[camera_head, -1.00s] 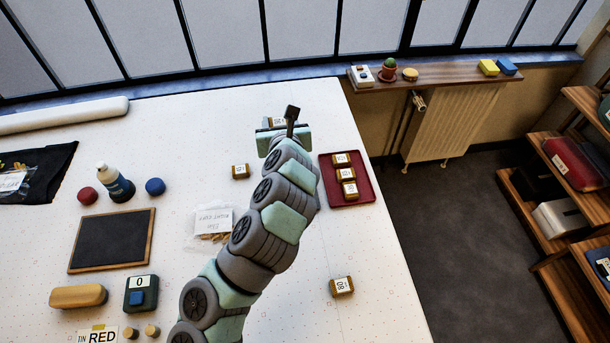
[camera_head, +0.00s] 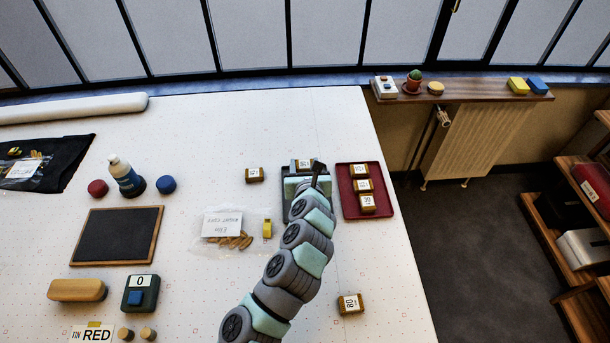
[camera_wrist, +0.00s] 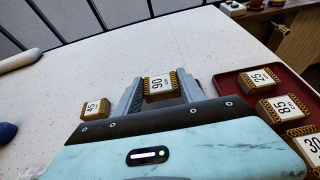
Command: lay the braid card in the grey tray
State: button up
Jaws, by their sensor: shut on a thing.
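My gripper (camera_wrist: 160,92) is shut on a brown braid card (camera_wrist: 160,84) labelled 90, held upright between the two fingers. The same card shows at the far side of my gripper (camera_head: 304,176) in the head view (camera_head: 304,163). The grey tray (camera_head: 287,213) shows only as a dark edge beside and under my gripper, left of the red tray; my arm hides most of it. I cannot tell whether the card touches the tray. The wrist view does not show the grey tray clearly.
A red tray (camera_head: 385,213) with three cards stands close to the right. A card labelled 45 (camera_head: 254,175) lies to the left. Another card (camera_head: 350,304) lies at the front right. A clear bag (camera_head: 222,226) and a yellow piece (camera_head: 267,228) lie at the left front.

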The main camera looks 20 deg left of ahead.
notch_tip(320, 180, down, 4)
jog(key=shift+f+b, duration=0.1)
jog(key=shift+b, duration=0.25)
jog(key=shift+r, duration=0.2)
jog(key=o, duration=1.3)
jog(key=shift+f, duration=0.1)
jog(key=shift+s+d+r, duration=0.15)
jog(key=shift+s+r, duration=0.1)
jog(key=shift+r, duration=0.15)
jog(key=p+v, duration=0.1)
jog(key=v, duration=1)
jog(key=shift+s+d+p, duration=0.1)
jog(key=shift+s+p, duration=0.05)
jog(key=shift+p, duration=0.25)
